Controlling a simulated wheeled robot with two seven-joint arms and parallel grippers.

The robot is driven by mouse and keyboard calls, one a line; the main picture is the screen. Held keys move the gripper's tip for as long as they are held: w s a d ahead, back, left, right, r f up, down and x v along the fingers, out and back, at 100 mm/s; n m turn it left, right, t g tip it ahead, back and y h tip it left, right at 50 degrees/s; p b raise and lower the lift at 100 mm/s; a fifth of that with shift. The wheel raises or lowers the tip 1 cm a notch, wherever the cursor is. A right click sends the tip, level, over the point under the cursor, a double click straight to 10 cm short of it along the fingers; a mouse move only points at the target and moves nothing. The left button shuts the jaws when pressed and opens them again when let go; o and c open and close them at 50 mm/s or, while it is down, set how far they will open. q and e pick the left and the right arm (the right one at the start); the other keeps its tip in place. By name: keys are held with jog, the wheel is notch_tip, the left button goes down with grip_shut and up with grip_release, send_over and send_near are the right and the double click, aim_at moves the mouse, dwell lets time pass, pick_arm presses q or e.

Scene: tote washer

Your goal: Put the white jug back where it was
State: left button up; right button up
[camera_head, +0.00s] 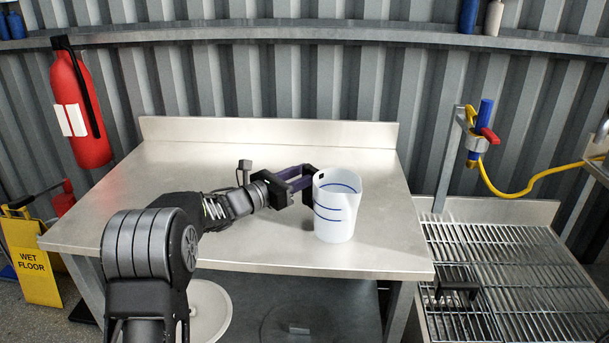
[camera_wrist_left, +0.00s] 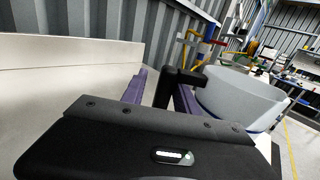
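The white jug (camera_head: 337,208) is translucent, has blue lines, and stands upright at the steel table's front right. Its dark handle (camera_head: 309,188) points left, toward my left gripper (camera_head: 297,180). In the left wrist view the jug (camera_wrist_left: 238,98) is at the right, its black handle (camera_wrist_left: 167,82) standing between the two purple fingers of the left gripper (camera_wrist_left: 162,84). A narrow gap shows between the left-hand finger and the handle; the other finger overlaps the handle in the picture. The fingers look open around it. My right gripper is in neither view.
The steel table (camera_head: 200,170) is otherwise clear, with a raised back edge. A slatted rack (camera_head: 530,290) at the right bears a small dark object (camera_head: 456,284). Behind it is a post with a blue-and-red valve (camera_head: 480,140) and yellow hose. A fire extinguisher (camera_head: 80,110) hangs left.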

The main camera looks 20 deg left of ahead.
pick_arm(q)
jog(key=shift+o, duration=0.7)
jog(key=b+v, duration=0.1)
jog(key=v, duration=0.6)
jog(key=shift+s+a, duration=0.2)
jog(key=shift+s, duration=0.15)
